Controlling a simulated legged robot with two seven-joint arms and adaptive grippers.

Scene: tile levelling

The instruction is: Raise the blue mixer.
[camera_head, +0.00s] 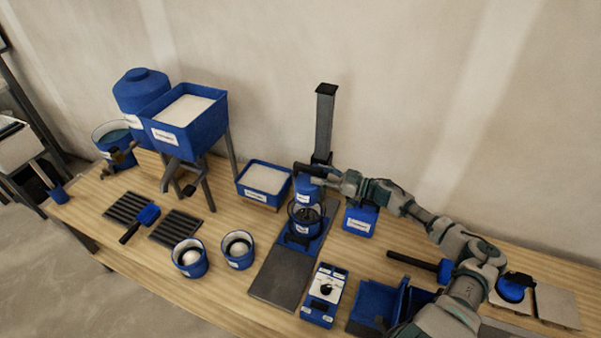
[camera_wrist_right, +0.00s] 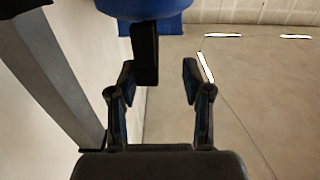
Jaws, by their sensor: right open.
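The blue mixer (camera_head: 306,188) is on a dark upright column (camera_head: 325,120) above a blue bucket (camera_head: 304,226) on a dark base plate. A black whisk part shows at the bucket's mouth. My right gripper (camera_head: 330,177) is beside the top of the mixer, at its black handle (camera_head: 304,169). In the right wrist view my gripper (camera_wrist_right: 158,80) is open. The black handle (camera_wrist_right: 146,50) points down toward the gap between the fingers, nearer the left finger. The mixer's blue body (camera_wrist_right: 150,8) is at the top edge. I cannot tell whether the fingers touch the handle. My left gripper is not in view.
A blue tray of white powder (camera_head: 264,180) stands left of the mixer, and a blue container (camera_head: 360,220) stands right. Two small buckets (camera_head: 190,257) and a blue control box (camera_head: 324,294) are in front. A hopper (camera_head: 186,120) stands at the back left. My right arm crosses the right side.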

